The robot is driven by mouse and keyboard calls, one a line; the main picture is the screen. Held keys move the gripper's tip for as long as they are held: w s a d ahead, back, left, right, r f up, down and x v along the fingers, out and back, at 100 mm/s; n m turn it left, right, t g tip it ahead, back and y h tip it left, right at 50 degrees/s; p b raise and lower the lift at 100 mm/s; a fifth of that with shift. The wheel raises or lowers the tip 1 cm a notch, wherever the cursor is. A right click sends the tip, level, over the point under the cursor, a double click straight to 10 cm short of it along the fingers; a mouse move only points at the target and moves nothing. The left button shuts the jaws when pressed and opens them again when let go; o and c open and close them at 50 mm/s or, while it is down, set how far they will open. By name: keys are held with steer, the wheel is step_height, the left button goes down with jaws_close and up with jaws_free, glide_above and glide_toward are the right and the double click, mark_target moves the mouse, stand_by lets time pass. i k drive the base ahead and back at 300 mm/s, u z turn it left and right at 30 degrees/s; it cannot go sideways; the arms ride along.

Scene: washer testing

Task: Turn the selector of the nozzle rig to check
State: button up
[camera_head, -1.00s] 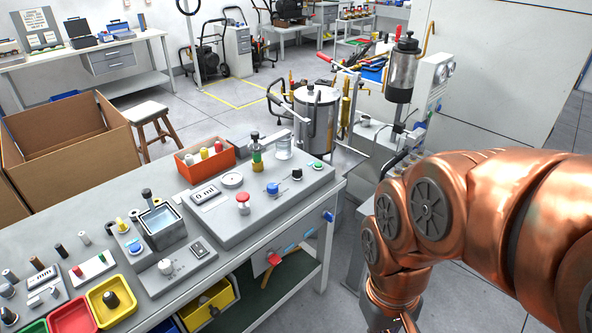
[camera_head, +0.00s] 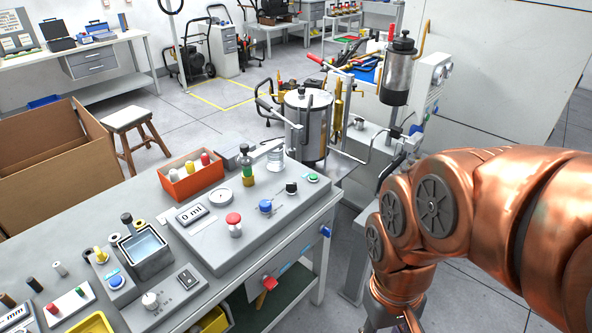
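A grey sloped rig (camera_head: 255,240) stands on the workbench near its right end. It has a "0 ml" display (camera_head: 192,215), a red mushroom knob (camera_head: 234,222), a blue knob (camera_head: 265,206), a black knob (camera_head: 291,187) and a green button (camera_head: 313,178). A bottle-like nozzle piece with a green band (camera_head: 247,178) and a clear cup (camera_head: 275,160) stand at its back edge. I cannot tell for sure which knob is the selector, and its markings are too small to read. My copper arm hangs at the right, beyond the bench end. My gripper's fingers are below the picture edge.
An orange bin (camera_head: 191,180) with bottles sits behind the rig. A water basin unit (camera_head: 147,250) stands left of it. A steel tank (camera_head: 308,125) and a pump stand (camera_head: 397,75) are behind the bench end. Floor (camera_head: 330,270) shows between bench and arm.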

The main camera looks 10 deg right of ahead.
mark_target(291, 187)
steer(key=u, duration=0.35)
steer(key=i, duration=0.7)
steer(key=u, duration=0.45)
